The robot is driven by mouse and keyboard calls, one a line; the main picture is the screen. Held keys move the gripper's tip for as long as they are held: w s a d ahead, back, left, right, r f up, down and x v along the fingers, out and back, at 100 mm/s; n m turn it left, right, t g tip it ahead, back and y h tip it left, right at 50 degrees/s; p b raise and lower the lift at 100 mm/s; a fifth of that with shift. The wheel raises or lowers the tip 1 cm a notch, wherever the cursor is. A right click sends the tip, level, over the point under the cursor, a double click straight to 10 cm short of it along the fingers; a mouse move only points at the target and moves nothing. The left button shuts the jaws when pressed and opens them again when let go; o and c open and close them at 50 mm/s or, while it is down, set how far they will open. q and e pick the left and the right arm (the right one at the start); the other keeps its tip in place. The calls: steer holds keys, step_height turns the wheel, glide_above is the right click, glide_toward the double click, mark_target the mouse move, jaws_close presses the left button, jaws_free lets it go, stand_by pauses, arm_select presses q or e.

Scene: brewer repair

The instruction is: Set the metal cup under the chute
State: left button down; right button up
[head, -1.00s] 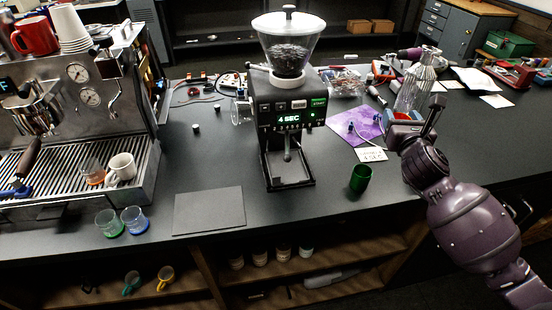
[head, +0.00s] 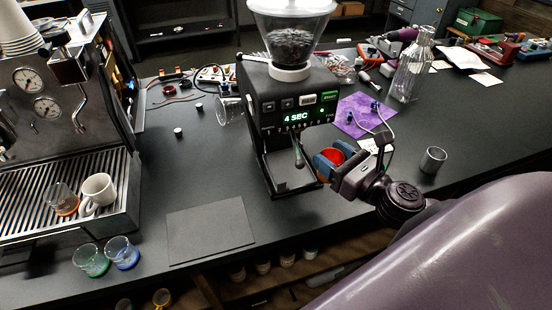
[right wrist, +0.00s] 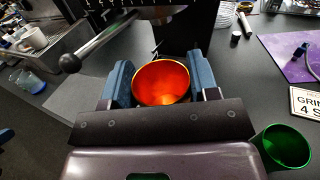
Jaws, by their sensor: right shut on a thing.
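My right gripper (head: 328,163) is shut on a shiny metal cup (head: 331,155) with an orange-red inside. In the right wrist view the cup (right wrist: 162,82) is upright between the two blue fingers and looks empty. In the head view it is just right of the grinder's (head: 290,110) lower front, beside the chute (head: 298,152) and not under it. The grinder's base tray (head: 293,190) is bare where it shows. The gripper hides the cup's lower part.
A second cup (head: 433,160) stands on the right of the counter, grey in the head view and green in the wrist view (right wrist: 284,147). A silver lever with a black knob (right wrist: 70,63) juts out near the held cup. A dark mat (head: 211,229) lies left of the grinder.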

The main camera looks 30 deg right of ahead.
steer(key=w+f, duration=0.1)
steer(key=w, duration=0.2)
steer(key=w+a+f, duration=0.1)
steer(key=w+f, duration=0.1)
steer(key=w, duration=0.1)
steer(key=w+f, duration=0.2)
steer(key=w, duration=0.1)
steer(key=shift+w+a+b, duration=0.25)
steer(key=shift+b, duration=0.05)
steer(key=shift+w+a+f, duration=0.15)
steer(key=shift+w+f, duration=0.3)
steer(key=shift+w, duration=0.35)
steer(key=shift+w+a+f+b, duration=0.15)
steer(key=shift+w+f+b, duration=0.3)
steer(key=shift+w+f, duration=0.6)
steer(key=shift+r, duration=0.1)
steer(key=o, duration=0.9)
